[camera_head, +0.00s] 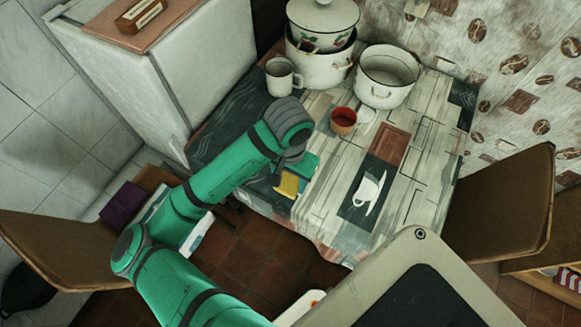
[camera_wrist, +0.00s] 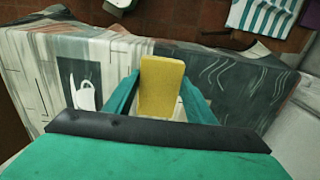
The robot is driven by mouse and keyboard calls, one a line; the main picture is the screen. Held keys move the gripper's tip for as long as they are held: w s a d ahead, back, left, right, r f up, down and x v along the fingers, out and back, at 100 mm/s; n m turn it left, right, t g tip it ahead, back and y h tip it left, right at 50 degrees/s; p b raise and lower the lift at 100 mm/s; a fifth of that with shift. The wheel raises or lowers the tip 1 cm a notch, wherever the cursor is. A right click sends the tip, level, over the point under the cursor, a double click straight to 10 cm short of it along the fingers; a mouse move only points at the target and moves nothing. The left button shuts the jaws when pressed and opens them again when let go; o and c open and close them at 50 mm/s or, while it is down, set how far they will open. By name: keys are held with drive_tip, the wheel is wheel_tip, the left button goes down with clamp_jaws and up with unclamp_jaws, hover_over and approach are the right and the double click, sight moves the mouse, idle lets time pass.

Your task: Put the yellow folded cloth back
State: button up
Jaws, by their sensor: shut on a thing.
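The yellow folded cloth (camera_head: 288,185) shows at the front left part of the table, by the teal fingers of my gripper (camera_head: 295,179). In the wrist view the yellow cloth (camera_wrist: 162,88) stands out as an upright flat block between the two fingers of my gripper (camera_wrist: 161,80). The fingers are shut on its sides. The table's front edge lies beyond it in that view. I cannot tell whether its lower end touches the table. My arm hides part of the table behind it.
The patterned table (camera_head: 415,165) bears a small red bowl (camera_head: 343,121), a white mug (camera_head: 283,77), an open enamel pot (camera_head: 387,78) and stacked lidded pots (camera_head: 320,62) at the back. Chairs stand left (camera_head: 55,250) and right (camera_head: 500,205). The table's front right is clear.

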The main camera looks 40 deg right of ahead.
drive_tip(key=w+d+f, duration=0.1)
drive_tip(key=w+d, duration=0.1)
drive_tip(key=w, duration=0.1)
drive_tip(key=shift+d+f, duration=0.2)
drive_tip(key=shift+f, duration=0.2)
drive_tip(key=w+f, duration=0.1)
drive_tip(key=w+d+f, duration=0.1)
drive_tip(key=f, duration=0.1)
drive_tip(key=w+d+f, duration=0.1)
drive_tip(key=f, duration=0.1)
drive_tip(key=shift+w+d+f, duration=0.15)
drive_tip(key=shift+w+d, duration=0.05)
drive_tip(key=shift+w, duration=0.05)
drive_tip(key=shift+w+d+f, duration=0.1)
drive_tip(key=shift+w+f, duration=0.05)
drive_tip(key=shift+f, duration=0.75)
drive_tip(key=shift+w+f, duration=0.15)
drive_tip(key=shift+f, duration=0.7)
drive_tip(key=shift+f, duration=0.1)
drive_tip(key=o, duration=1)
drive_tip(key=shift+s+d, duration=0.1)
drive_tip(key=shift+a, duration=0.2)
drive_tip(key=shift+w+d+r, duration=0.1)
drive_tip(key=shift+r, duration=3)
drive_tip(key=shift+w+r, duration=0.1)
drive_tip(key=shift+r, duration=2.95)
